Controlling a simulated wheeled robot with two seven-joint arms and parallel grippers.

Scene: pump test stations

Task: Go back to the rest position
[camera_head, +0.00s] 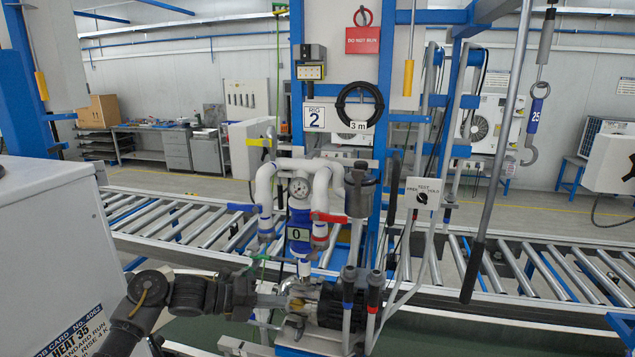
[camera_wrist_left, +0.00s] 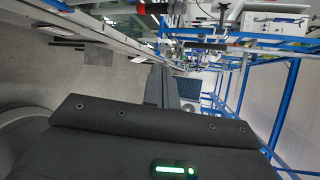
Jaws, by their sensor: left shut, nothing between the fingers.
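My left arm comes in from the lower left in the head view. Its gripper (camera_head: 275,298) is in front of the rig, beside the dark pump body (camera_head: 325,305) in the picture; I cannot tell whether they touch. The left gripper is shut and empty. In the left wrist view the dark gripper housing with a green light fills the lower part, and the shut fingers (camera_wrist_left: 158,85) point away from the camera. My right gripper is not in view.
The rig has white pipes (camera_head: 322,190), a gauge (camera_head: 300,188), red and blue valve handles and a TEST switch box (camera_head: 423,193). A roller conveyor (camera_head: 520,265) crosses behind. A white cabinet (camera_head: 55,250) stands close at left. A grey hanging bar (camera_head: 490,180) is at right.

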